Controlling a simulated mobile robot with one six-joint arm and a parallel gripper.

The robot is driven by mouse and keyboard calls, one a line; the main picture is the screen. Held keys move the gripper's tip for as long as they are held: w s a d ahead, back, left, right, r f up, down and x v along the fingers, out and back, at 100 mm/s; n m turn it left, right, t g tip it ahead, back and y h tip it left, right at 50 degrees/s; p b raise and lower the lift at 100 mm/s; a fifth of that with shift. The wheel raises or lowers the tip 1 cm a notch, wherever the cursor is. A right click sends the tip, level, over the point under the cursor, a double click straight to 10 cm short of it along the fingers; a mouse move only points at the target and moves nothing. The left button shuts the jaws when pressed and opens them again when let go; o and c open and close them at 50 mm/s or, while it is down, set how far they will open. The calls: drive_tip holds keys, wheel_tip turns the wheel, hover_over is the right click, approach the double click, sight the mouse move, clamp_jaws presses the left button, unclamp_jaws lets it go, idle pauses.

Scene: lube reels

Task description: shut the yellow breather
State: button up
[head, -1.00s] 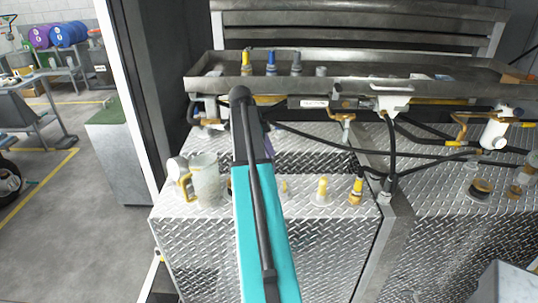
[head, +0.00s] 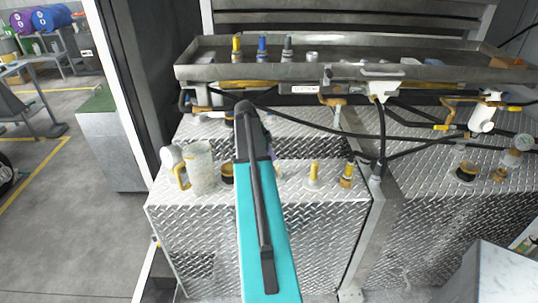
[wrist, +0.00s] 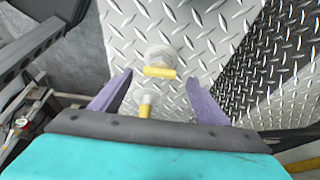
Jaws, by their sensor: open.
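Two small fittings with yellow parts stand on the diamond-plate tank top in the head view: a pale one with a yellow top (head: 314,174) and a darker one with a yellow top (head: 347,175). I cannot tell for sure which is the breather. In the wrist view a round grey-white fitting with a yellow bar (wrist: 160,72) shows between my fingertips, and a smaller yellow-ended fitting (wrist: 146,106) lies nearer the palm. My gripper (wrist: 158,79) is open, its purple fingers on either side, with no clear contact. In the head view my arm mostly hides it.
A clear jug with a yellow handle (head: 201,167) and a dark, gold-rimmed cap (head: 227,173) stand left of my arm. A metal tray (head: 400,72) with colour-topped fittings runs behind. Black hoses (head: 320,133) and a metal post (head: 378,215) lie to the right.

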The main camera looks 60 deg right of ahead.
drive_tip(key=shift+p+x, duration=0.35)
drive_tip(key=shift+x, duration=1.2)
drive_tip(key=shift+c, duration=0.2)
drive_tip(key=c, duration=1.1)
